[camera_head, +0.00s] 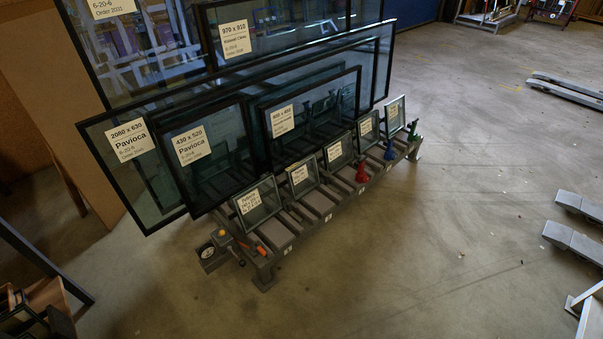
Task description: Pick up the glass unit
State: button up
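Several dark-framed glass units lean on a grey rack (322,203); I cannot tell which one the task means. Small labelled panes line the front row, from the nearest one (268,208) to the farthest (398,108). My gripper is not in view.
Red (361,173), blue (389,153) and green (413,132) handled objects stand on the rack. An orange-handled tool (260,250) lies at its near end beside a small grey device (212,252). Grey bars (570,90) lie at right. The floor between is clear.

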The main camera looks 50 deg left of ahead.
aim_at(303, 177)
jog(key=u, duration=0.2)
jog(key=i, duration=1.15)
jog(key=u, duration=0.7)
jog(key=i, duration=1.2)
jog(key=u, duration=1.35)
jog(key=i, duration=0.85)
jog(key=u, duration=0.7)
jog(key=i, duration=0.25)
jog(key=u, duration=0.15)
